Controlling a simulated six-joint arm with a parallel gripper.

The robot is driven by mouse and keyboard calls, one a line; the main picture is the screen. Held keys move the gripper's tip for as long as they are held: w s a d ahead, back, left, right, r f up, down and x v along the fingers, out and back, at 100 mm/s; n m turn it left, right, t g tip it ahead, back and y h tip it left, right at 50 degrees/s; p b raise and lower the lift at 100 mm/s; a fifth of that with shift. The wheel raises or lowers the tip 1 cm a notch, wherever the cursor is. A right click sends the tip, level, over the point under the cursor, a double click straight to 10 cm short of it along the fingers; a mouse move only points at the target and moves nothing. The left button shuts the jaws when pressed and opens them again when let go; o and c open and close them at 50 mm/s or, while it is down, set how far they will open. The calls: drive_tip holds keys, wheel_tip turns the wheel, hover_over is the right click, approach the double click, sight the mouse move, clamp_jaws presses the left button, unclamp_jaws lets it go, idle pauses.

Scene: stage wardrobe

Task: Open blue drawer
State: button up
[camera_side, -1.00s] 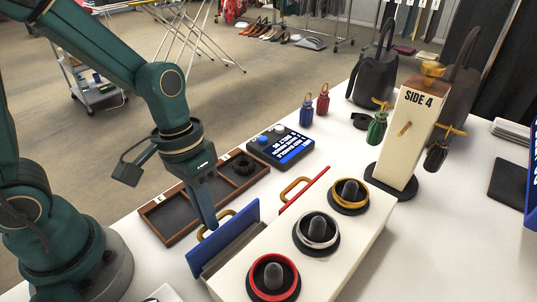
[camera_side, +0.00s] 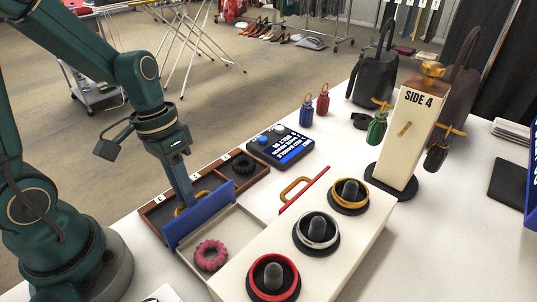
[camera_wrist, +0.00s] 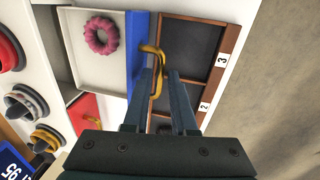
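The blue drawer's front (camera_side: 212,214) stands well out from the white cabinet (camera_side: 345,225), with its pale tray (camera_side: 240,230) exposed. A pink ring (camera_side: 211,255) lies in the tray; it also shows in the wrist view (camera_wrist: 101,35). My gripper (camera_wrist: 166,72) is at the drawer's brass handle (camera_wrist: 153,50), with its fingers on either side of the handle bar and close together. In the side view my gripper (camera_side: 188,204) is just outside the blue front, partly hiding the handle.
A red-fronted drawer (camera_side: 305,190) with a brass handle is closed beside it. A brown compartment tray (camera_side: 155,210) lies just beyond the blue front, close to my gripper, with a dark ring (camera_side: 244,165) in it. A display box (camera_side: 281,145) stands behind. Several ringed knobs top the cabinet.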

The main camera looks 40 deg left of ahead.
drive_tip(key=r, duration=0.3)
drive_tip(key=a+r, duration=0.1)
drive_tip(key=r, duration=0.1)
idle(0.4)
drive_tip(key=shift+d, duration=0.1)
